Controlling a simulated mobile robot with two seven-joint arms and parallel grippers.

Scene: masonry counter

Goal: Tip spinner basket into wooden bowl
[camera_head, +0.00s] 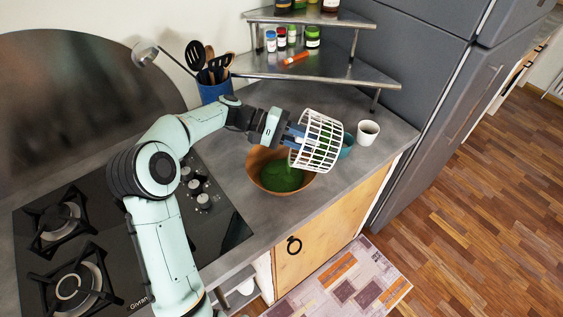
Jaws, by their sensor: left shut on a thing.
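The white spinner basket (318,137) is lying on its side in the air above the counter, its bars showing and some green inside. My left gripper (292,136) comes in from the left and is shut on the basket at its left end. The wooden bowl (256,163) stands on the counter below and to the left of the basket. Green contents (280,176) lie in the bowl. Some green shows between basket and bowl. The basket's lower left edge overlaps the bowl's right rim in the picture. My right gripper is not in view.
A white cup (367,133) and a teal bowl (347,146), partly hidden by the basket, stand to the right. A blue utensil holder (214,91) and a metal corner shelf (320,70) with jars are behind. A gas hob (112,236) is at left. The counter's front edge is close to the bowl.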

